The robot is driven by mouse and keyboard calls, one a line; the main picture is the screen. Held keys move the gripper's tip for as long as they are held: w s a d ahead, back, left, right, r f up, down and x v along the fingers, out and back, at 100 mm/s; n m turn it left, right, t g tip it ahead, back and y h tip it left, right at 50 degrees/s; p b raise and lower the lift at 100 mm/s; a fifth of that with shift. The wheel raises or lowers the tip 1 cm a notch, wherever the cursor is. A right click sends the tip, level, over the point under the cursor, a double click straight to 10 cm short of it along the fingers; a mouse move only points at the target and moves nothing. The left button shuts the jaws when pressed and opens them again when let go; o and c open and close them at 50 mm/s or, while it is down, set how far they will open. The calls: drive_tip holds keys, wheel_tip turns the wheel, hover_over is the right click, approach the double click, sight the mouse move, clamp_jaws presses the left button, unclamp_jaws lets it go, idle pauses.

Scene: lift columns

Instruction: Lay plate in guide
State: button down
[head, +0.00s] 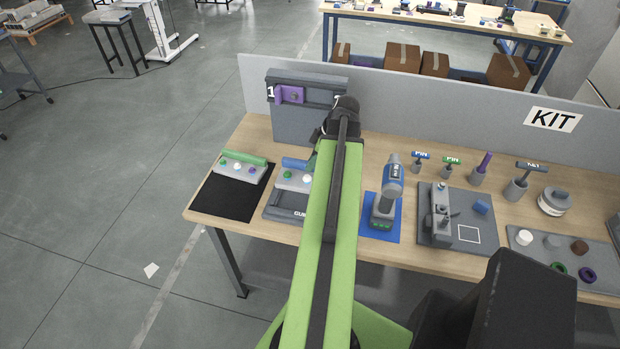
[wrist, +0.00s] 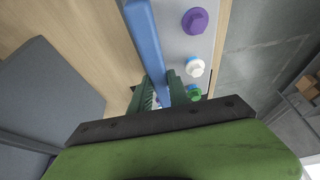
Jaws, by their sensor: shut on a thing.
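A grey plate (head: 287,179) with a blue bar (head: 294,163) along its far edge and coloured knobs is at the back of the dark grey guide (head: 272,205), partly hidden by my arm. I cannot tell whether it rests in the guide or is just above it. In the wrist view the plate (wrist: 188,45) shows purple, white and green knobs. My gripper (wrist: 161,88) has its green fingers either side of the blue bar (wrist: 146,35), shut on it near one end. In the head view the fingertips are mostly hidden behind my arm.
A second plate with a green bar (head: 243,158) lies on a black mat (head: 227,198) to the left. A grey upright panel (head: 290,122) with a purple piece stands behind. A blue-grey tool (head: 388,195) on a blue mat and a grey fixture (head: 455,235) are to the right.

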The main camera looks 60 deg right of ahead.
drive_tip(key=shift+f, duration=0.8)
drive_tip(key=shift+f+b, duration=0.15)
drive_tip(key=shift+b, duration=0.2)
wheel_tip(320, 180, down, 5)
drive_tip(key=b, duration=0.4)
drive_tip(key=shift+b, duration=0.4)
drive_tip(key=shift+f+b, duration=0.4)
drive_tip(key=shift+b, duration=0.1)
drive_tip(key=shift+f, duration=0.2)
drive_tip(key=shift+f+b, duration=0.25)
drive_tip(key=shift+b, duration=0.2)
drive_tip(key=shift+f, duration=0.15)
drive_tip(key=shift+f+b, duration=0.3)
drive_tip(key=shift+b, duration=0.15)
